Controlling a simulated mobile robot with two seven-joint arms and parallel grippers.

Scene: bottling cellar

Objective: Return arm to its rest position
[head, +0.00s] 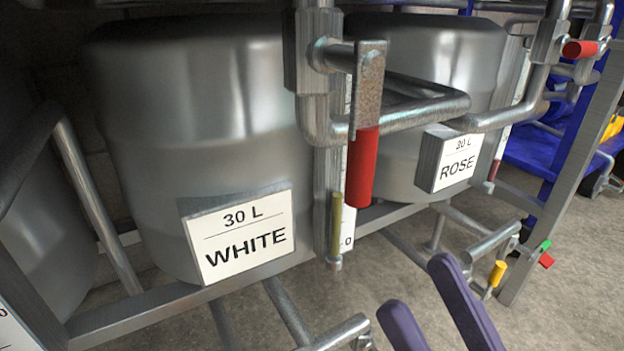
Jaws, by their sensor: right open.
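My right gripper (418,286) shows at the bottom edge, right of centre, as two purple fingers. They are spread apart with nothing between them. The fingers are in front of the tank rack, over the floor in the picture, apart from the labelled tanks. The rest of my right arm is out of the frame. My left gripper is not in view.
A steel tank labelled WHITE (200,130) and one labelled ROSE (425,60) stand on a metal rack (130,318). A red-handled valve lever (362,165) and pipes stick out in front. A yellow-handled tap (497,273) is low right. Bare floor (560,310) lies lower right.

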